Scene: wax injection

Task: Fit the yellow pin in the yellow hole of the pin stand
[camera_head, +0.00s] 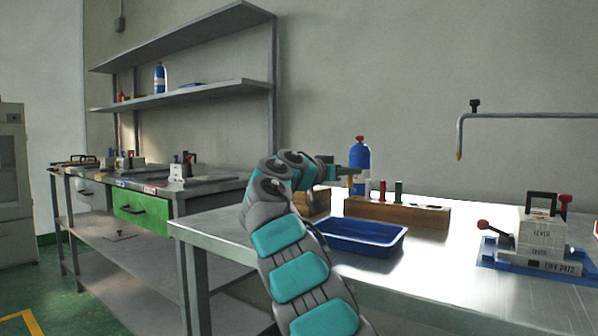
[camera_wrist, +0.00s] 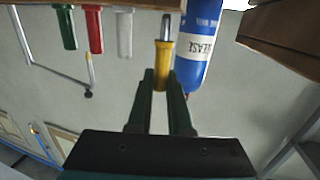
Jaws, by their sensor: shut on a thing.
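My gripper (camera_wrist: 161,88) is shut on the yellow pin (camera_wrist: 162,62), holding it by its yellow handle; it also shows in the head view (camera_head: 351,180). The wrist view looks upside down. The pin's metal shaft (camera_wrist: 166,27) points toward the wooden pin stand, straight down as far as I can tell. In the head view the pin is over the left end of the pin stand (camera_head: 415,215). A white pin (camera_wrist: 125,34), red pin (camera_wrist: 95,31) and green pin (camera_wrist: 66,28) stand in a row there. The yellow hole is hidden, and I cannot tell whether the shaft tip touches it.
A blue grease bottle (camera_head: 359,156) stands close behind the pin. A blue tray (camera_head: 362,250) lies in front of the stand. Another wooden block (camera_head: 318,204) is to the left. A grey mould with a handle (camera_head: 541,240) sits at the right. The table between is clear.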

